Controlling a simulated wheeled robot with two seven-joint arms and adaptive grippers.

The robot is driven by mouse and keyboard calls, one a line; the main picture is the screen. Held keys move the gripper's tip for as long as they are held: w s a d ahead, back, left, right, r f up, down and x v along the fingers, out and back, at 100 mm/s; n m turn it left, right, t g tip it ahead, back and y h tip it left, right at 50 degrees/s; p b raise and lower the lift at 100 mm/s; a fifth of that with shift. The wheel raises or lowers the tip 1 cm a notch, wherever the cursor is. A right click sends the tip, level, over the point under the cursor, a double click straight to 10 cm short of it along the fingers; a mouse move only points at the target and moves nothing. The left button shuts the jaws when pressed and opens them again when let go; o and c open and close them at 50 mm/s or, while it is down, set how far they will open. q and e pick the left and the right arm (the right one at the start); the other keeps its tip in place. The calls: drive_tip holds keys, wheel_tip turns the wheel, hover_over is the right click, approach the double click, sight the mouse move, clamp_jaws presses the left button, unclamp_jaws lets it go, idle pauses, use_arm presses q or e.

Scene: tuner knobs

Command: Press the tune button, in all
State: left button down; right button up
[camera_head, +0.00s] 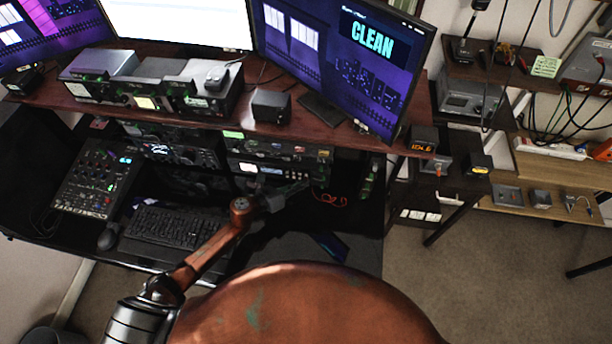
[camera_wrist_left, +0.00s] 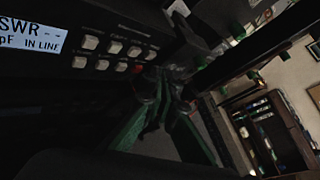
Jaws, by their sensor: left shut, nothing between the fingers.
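A tuner with a lit display (camera_wrist_left: 32,36) reading "SWR" and "IN LINE" shows in the left wrist view. To the right of the display are two rows of small pale buttons (camera_wrist_left: 91,42), with one reddish button (camera_wrist_left: 138,68) at the end of the lower row. Their labels are too small to read, so I cannot tell which is tune. In the head view the tuner's front (camera_head: 262,168) sits under the desk shelf. My left gripper (camera_head: 276,200) is shut and empty in front of it. In the left wrist view its dark fingers (camera_wrist_left: 165,88) are near the reddish button; contact is unclear.
Other radio units (camera_head: 170,152) sit left of the tuner. A keyboard (camera_head: 175,228), mouse (camera_head: 108,236) and mixer (camera_head: 95,180) are on the lower desk. The wooden shelf (camera_head: 345,133) overhangs the tuner. Carpet at the right is mostly clear.

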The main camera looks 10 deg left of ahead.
use_arm(q)
drive_tip(key=shift+w, duration=0.15)
idle(0.5)
drive_tip(key=shift+w, duration=0.25)
drive_tip(key=shift+w+b, duration=0.35)
drive_tip(key=shift+b, duration=0.05)
idle(0.5)
drive_tip(key=shift+s, duration=0.15)
idle(0.3)
drive_tip(key=shift+s, duration=0.6)
drive_tip(key=shift+s+p, duration=0.55)
drive_tip(key=shift+s, duration=1.95)
drive_tip(key=shift+s, duration=0.1)
